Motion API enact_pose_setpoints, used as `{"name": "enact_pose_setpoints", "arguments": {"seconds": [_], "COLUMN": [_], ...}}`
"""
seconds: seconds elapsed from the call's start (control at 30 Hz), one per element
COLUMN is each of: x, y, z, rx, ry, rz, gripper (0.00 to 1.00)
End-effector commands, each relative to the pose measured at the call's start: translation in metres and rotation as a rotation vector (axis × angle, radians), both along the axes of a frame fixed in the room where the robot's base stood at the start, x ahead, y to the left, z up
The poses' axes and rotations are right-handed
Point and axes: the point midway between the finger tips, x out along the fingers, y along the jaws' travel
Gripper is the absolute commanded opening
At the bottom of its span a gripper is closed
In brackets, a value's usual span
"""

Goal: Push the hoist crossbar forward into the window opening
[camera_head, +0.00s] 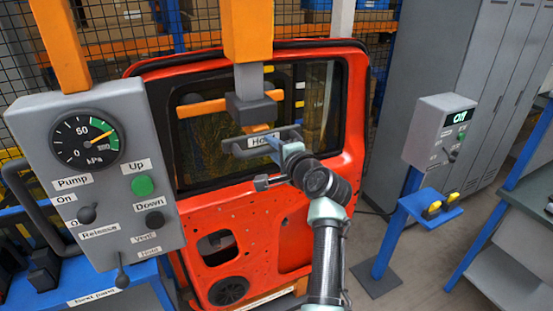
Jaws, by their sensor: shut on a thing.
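Below the block is a grey handle (235,148) with a label starting "Ho", partly covered by my arm. My gripper (272,145) is shut on this handle at its right part; the fingertips are mostly hidden by my wrist.
A grey control box (150,215) with a gauge and switches stands close on the left. At the right, a smaller grey box (440,130) stands on a blue post. Grey cabinets (440,60) are behind it. Floor is free between the door and the post.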

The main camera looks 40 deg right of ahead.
Motion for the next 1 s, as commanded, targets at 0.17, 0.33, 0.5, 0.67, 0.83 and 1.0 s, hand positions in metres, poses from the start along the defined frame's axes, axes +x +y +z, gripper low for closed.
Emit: {"name": "enact_pose_setpoints", "arguments": {"seconds": [0.17,0.33,0.5,0.67,0.83,1.0], "x": [0.002,0.002,0.001,0.001,-0.002,-0.017], "y": [0.002,0.002,0.002,0.002,0.002,0.006], "z": [0.003,0.004,0.002,0.002,0.001,0.003], "rx": [-0.002,-0.002,-0.001,0.0,0.0,-0.002], "ry": [-0.004,-0.004,-0.002,-0.001,-0.001,-0.001], "rz": [0.004,0.005,0.005,0.004,0.004,0.003], "gripper": [0.0,0.35,0.54,0.54,0.54,0.54]}}
